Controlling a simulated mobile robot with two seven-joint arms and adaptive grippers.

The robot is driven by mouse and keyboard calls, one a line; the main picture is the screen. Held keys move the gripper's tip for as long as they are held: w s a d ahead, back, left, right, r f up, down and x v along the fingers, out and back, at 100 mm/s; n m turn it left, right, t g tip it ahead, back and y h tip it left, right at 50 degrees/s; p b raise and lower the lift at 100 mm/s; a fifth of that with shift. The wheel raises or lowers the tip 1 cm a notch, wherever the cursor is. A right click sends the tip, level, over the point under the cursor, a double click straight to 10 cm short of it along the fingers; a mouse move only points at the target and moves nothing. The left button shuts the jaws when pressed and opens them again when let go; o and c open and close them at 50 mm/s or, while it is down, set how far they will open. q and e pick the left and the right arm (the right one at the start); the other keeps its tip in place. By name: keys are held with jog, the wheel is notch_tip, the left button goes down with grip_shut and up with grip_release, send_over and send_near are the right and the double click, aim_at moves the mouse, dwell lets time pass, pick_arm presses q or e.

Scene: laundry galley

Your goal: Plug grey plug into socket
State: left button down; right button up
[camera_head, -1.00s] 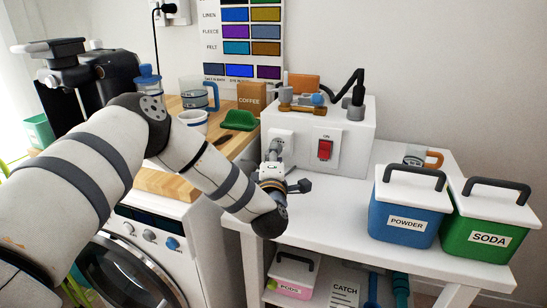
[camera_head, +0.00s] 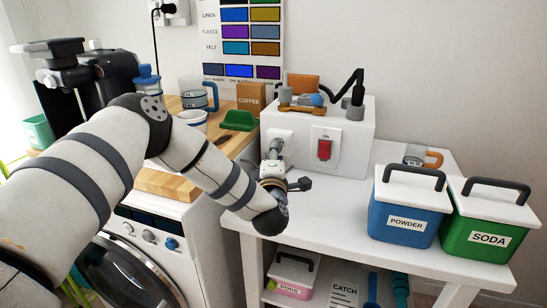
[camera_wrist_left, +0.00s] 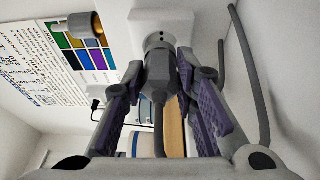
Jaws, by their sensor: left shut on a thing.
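The grey plug (camera_wrist_left: 158,78) is between the fingers of my left gripper (camera_wrist_left: 160,72) in the left wrist view, with its cable running back between them. My left gripper is shut on it. The plug's front points at the white socket (camera_wrist_left: 171,22), and socket holes show just beyond that front. I cannot tell whether plug and socket touch. In the head view my left gripper (camera_head: 273,166) is close in front of the socket (camera_head: 288,137) on the white box. The plug is small and partly hidden there. My right gripper is out of view.
A red switch (camera_head: 324,150) is right of the socket on the white box (camera_head: 352,156). A blue powder tub (camera_head: 402,222) and green soda tub (camera_head: 487,233) stand at the right. The white table (camera_head: 330,196) is clear in its middle. A grey cable (camera_wrist_left: 253,75) hangs beside the gripper.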

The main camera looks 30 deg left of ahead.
pick_arm(q)
jog(key=shift+w+a, duration=0.1)
jog(key=shift+w, duration=0.4)
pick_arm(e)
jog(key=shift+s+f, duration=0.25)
pick_arm(q)
jog(key=shift+w+a+b, duration=0.1)
jog(key=shift+w+b, duration=0.25)
jog(key=shift+w, duration=0.1)
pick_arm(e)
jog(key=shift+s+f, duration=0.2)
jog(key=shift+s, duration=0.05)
pick_arm(q)
jog(key=c, duration=1.2)
grip_release()
